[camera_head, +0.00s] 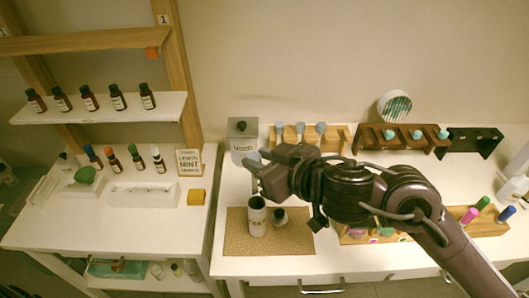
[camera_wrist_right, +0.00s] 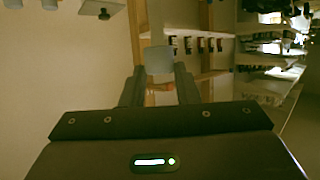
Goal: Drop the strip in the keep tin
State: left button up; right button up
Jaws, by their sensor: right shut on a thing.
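My right gripper (camera_head: 254,174) reaches in from the right, above the bench and just behind the cork mat (camera_head: 236,243). It is shut on a pale grey-blue strip (camera_wrist_right: 158,60), whose flat end stands out between the fingers in the wrist view. An open, upright pale tin (camera_head: 257,223) with dark lettering, too small to read surely, stands on the mat in front of and below the gripper. Another container, labelled USED (camera_head: 243,146), stands behind the gripper, partly hidden by it. My left gripper is not in view.
A wooden rack (camera_head: 337,133) with several blue-grey tipped pieces is at the back. My right arm covers the bench's right part.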

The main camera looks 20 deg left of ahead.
pick_arm(q)
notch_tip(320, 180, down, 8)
jog(key=b, duration=0.8)
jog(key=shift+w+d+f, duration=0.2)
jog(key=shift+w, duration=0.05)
pick_arm(e)
notch_tip(320, 180, down, 10)
jog(key=shift+w, duration=0.15)
jog(key=shift+d, duration=0.1)
jog(key=o, duration=0.9)
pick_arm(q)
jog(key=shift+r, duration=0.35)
pick_arm(e)
jog(key=v, duration=0.8)
jog(key=shift+w, duration=0.1)
